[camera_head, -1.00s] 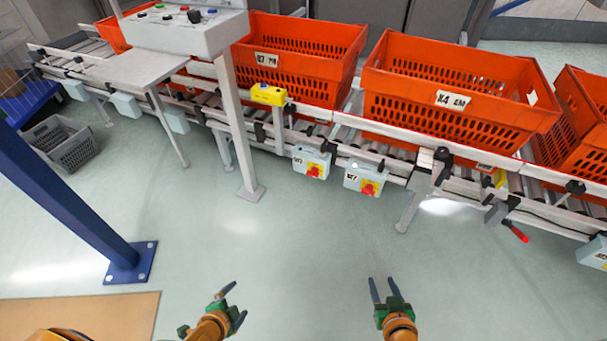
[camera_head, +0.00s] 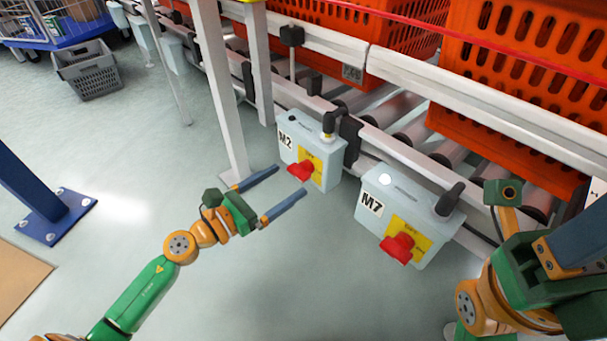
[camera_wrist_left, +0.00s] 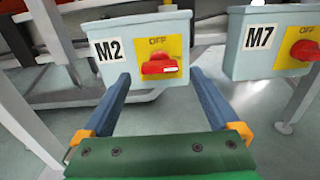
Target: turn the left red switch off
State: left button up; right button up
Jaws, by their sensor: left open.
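The left red switch (camera_head: 301,171) sits on a yellow plate on the grey box marked M2 (camera_head: 290,137). In the left wrist view this switch (camera_wrist_left: 158,67) lies roughly level, under the word OFF, with a white mark at its right end. My left gripper (camera_head: 290,181) is open and empty. Its two blue fingers point at the M2 box, one on each side of the red switch in the wrist view; I cannot tell whether they touch. My right gripper (camera_head: 545,225) is at the right edge, partly cut off, and its jaw state is unclear.
A second box marked M7 (camera_head: 375,198) with its own red switch (camera_head: 397,247) hangs to the right. Above are conveyor rollers (camera_head: 392,108) and orange totes (camera_head: 530,90). A white post (camera_head: 218,90) stands just left of M2. The floor below is clear.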

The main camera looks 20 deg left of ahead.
aim_at(294, 176)
pick_arm(q)
jog(key=shift+x, duration=2.35)
jog(key=c, duration=1.4)
